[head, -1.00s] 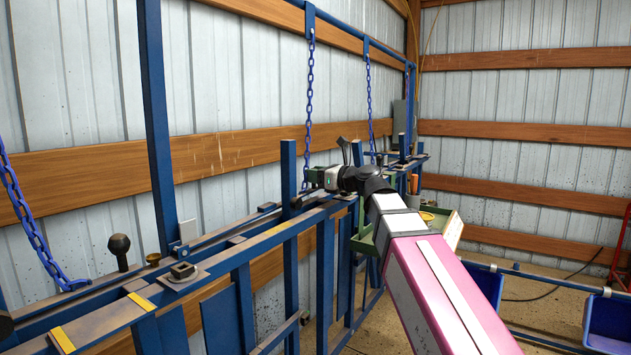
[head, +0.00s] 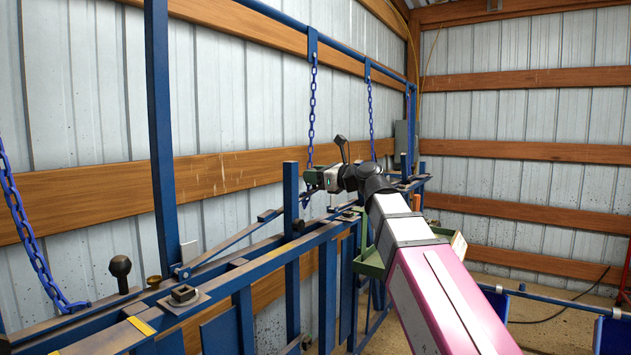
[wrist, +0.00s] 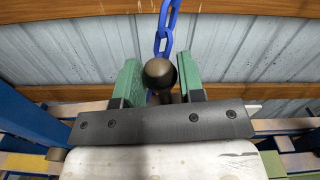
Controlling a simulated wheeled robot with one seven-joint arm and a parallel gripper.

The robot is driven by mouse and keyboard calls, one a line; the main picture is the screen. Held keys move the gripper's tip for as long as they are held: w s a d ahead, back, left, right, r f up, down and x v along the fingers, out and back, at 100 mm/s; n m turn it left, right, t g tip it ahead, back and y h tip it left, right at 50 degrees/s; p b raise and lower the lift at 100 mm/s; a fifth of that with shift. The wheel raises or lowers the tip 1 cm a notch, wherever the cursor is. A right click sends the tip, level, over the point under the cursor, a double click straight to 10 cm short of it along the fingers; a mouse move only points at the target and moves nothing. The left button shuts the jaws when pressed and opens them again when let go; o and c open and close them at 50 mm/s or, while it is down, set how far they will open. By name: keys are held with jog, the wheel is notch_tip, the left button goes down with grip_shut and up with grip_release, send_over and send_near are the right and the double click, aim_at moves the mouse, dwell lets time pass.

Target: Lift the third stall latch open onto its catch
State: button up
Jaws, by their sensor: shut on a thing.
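The latch is a blue bar (head: 226,241) on the blue stall rail. Its left end is low beside an upright post, and it slopes up to the right toward my gripper (head: 312,177). In the wrist view a dark round knob (wrist: 160,72) on a short stem stands between the green fingers of my gripper (wrist: 160,80), which is shut on it. The join between knob and bar is hidden. A blue chain (head: 312,105) hangs down to my gripper and also shows behind the knob in the wrist view (wrist: 164,30). I cannot make out the catch.
Another black ball knob (head: 120,268) and a square fitting (head: 184,295) stand on the rail at the left. Upright blue posts (head: 291,240) rise close to my arm. A second chain (head: 371,110) hangs farther back. A green tray (head: 368,260) lies beside my arm.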

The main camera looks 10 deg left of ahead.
jog(key=s+a+r+n, duration=0.2)
jog(key=s+r+n, duration=0.1)
jog(key=s+r, duration=0.4)
jog(key=s+a+r+n, duration=0.3)
jog(key=s+r, duration=0.4)
jog(key=r, duration=0.7)
jog(key=shift+a+r+n, duration=0.3)
jog(key=shift+n, duration=0.2)
dwell(1.2)
jog(key=o, duration=1.7)
jog(key=shift+w+r, duration=0.1)
jog(key=shift+o, duration=0.2)
